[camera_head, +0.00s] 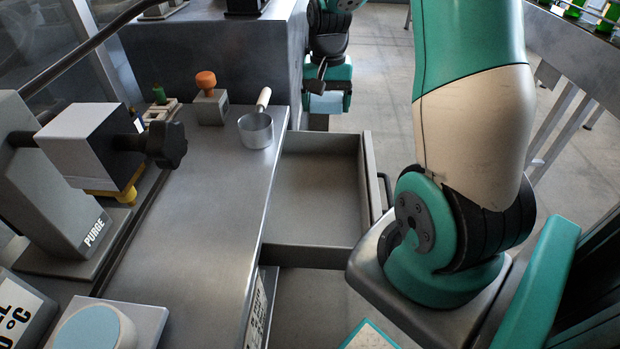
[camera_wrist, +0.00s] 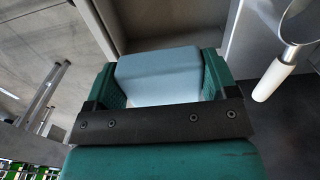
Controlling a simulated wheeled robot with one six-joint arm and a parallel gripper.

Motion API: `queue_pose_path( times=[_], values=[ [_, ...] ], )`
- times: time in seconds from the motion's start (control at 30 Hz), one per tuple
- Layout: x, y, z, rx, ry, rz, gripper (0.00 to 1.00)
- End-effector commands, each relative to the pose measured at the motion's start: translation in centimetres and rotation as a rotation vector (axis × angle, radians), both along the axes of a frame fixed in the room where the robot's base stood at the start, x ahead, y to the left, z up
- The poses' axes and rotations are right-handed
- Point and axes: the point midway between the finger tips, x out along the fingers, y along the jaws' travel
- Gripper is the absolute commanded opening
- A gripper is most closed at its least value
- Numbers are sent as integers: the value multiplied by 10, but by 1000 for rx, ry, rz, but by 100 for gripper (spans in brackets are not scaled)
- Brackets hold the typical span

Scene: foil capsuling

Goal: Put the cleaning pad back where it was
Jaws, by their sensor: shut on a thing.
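My gripper (camera_head: 328,84) hangs beyond the far end of the worktop, beside the grey cabinet. It is shut on the cleaning pad (camera_head: 326,103), a light blue block with a paler lower part that shows below the fingers. In the wrist view the pad (camera_wrist: 158,68) sits between the two green fingers of my gripper (camera_wrist: 160,80). The pad is held in the air, apart from the worktop and the drawer. The gripper's bar hides the pad's near part.
An open, empty-looking drawer (camera_head: 318,205) juts from the worktop (camera_head: 205,225); another open compartment (camera_head: 300,300) is nearer. A metal pan (camera_head: 256,131) with a pale handle stands near the worktop's edge, beside an orange-knobbed block (camera_head: 209,105). The PURGE machine (camera_head: 45,190) is at left.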

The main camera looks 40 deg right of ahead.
Motion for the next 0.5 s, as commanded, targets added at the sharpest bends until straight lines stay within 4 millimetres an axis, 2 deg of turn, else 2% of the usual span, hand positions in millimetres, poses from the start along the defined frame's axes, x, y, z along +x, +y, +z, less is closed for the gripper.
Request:
queue_pose_path(
  times=[0.17,0.5],
  values=[
    [-2,-1,-24,2,6,-21,49],
    [-1,3,-119,3,7,-11,49]
  ],
)
